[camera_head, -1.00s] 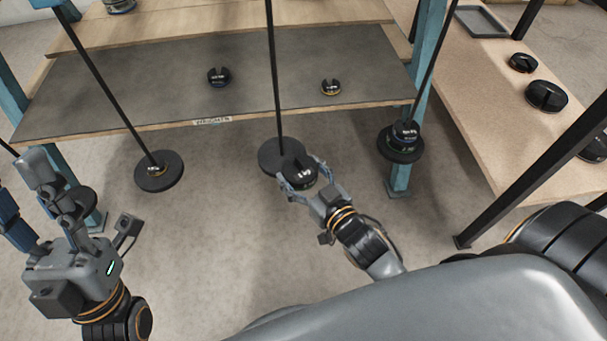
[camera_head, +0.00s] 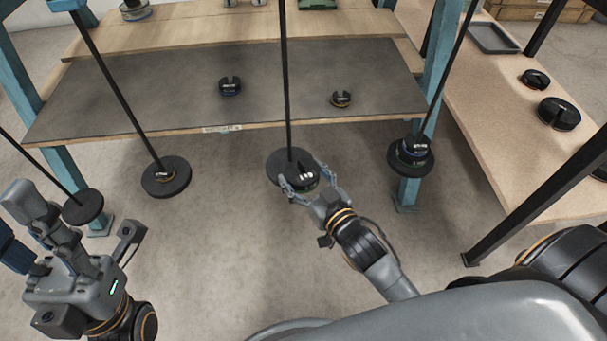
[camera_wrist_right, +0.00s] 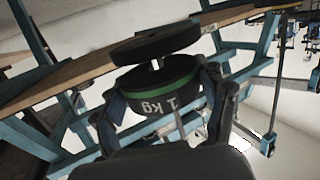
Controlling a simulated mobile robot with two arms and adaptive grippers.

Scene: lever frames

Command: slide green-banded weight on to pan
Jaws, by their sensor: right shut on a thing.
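The green-banded weight (camera_wrist_right: 160,92) is a black slotted disc marked 1 kg. My right gripper (camera_head: 306,180) is shut on it, one finger on each side. The pan (camera_head: 276,168) is a black disc at the foot of the middle hanging rod; it also shows in the right wrist view (camera_wrist_right: 155,44), a small gap apart from the weight. In the head view the weight overlaps the pan's right front, close to the rod. I cannot tell whether its slot is around the rod. My left gripper (camera_head: 14,222) is at the lower left, its fingers apart, partly cut off.
Other rods hang with pans: one at left (camera_head: 166,188), one at far left (camera_head: 82,208), and one at right (camera_head: 410,168) bearing weights. Two weights (camera_head: 230,86) (camera_head: 341,99) lie on the grey mat. A side table (camera_head: 490,120) holds black weights and a tray (camera_head: 492,38).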

